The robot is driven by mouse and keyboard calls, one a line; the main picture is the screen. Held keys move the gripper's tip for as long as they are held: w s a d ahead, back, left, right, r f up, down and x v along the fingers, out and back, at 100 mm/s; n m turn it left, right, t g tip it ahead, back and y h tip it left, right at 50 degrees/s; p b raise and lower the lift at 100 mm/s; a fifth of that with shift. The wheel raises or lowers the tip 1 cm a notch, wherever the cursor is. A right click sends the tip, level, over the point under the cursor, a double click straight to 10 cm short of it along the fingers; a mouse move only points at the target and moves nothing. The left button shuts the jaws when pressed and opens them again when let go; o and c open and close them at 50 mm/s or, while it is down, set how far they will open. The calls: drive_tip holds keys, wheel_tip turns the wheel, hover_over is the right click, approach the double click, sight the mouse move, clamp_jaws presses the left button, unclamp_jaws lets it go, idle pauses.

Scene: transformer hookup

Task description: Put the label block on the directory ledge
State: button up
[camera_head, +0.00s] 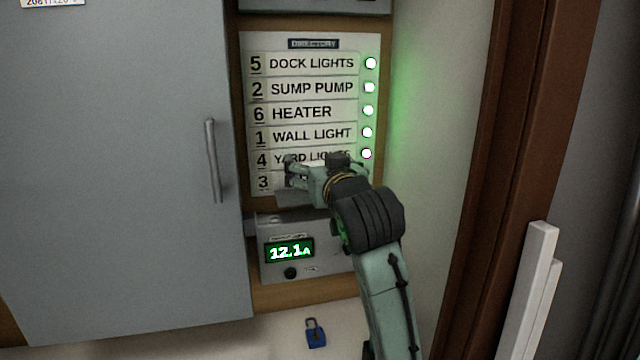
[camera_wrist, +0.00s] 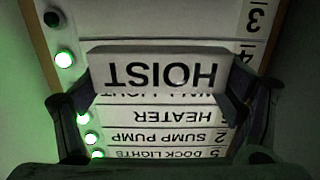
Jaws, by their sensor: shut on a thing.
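The label block (camera_wrist: 160,73) is a pale bar reading HOIST, upside down in the wrist view. My gripper (camera_head: 305,172) is shut on it, one finger at each end, as the wrist view (camera_wrist: 162,95) shows. In the head view my gripper covers most of the block. The directory (camera_head: 310,75) is a white panel with numbered, named rows. My gripper is in front of its lowest rows. The row numbered 3 (camera_head: 263,182) is partly hidden by my gripper. In the wrist view that row's strip (camera_wrist: 165,18) looks blank beyond the block. I cannot tell whether the block touches the ledge.
Several green-white lamps (camera_head: 369,87) run down the directory's right side. One lamp by row 3 is dark (camera_wrist: 53,19). A meter box (camera_head: 290,250) reading 12.1A is below.

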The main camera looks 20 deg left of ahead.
drive_tip(key=shift+w+a+f, duration=0.1)
drive_tip(key=shift+w+a, duration=0.2)
drive_tip(key=shift+w, duration=0.55)
wheel_tip(320, 180, down, 3)
drive_tip(key=b, duration=0.3)
drive_tip(key=shift+f, duration=0.2)
drive_tip(key=shift+f, duration=0.2)
drive_tip(key=o, duration=1)
drive_tip(key=shift+r, duration=0.1)
drive_tip(key=shift+s+d+r, duration=0.1)
drive_tip(key=shift+r, duration=0.05)
drive_tip(key=p+v, duration=0.1)
drive_tip(key=v, duration=1)
drive_tip(key=shift+s+d, duration=0.15)
drive_tip(key=shift+s, duration=0.15)
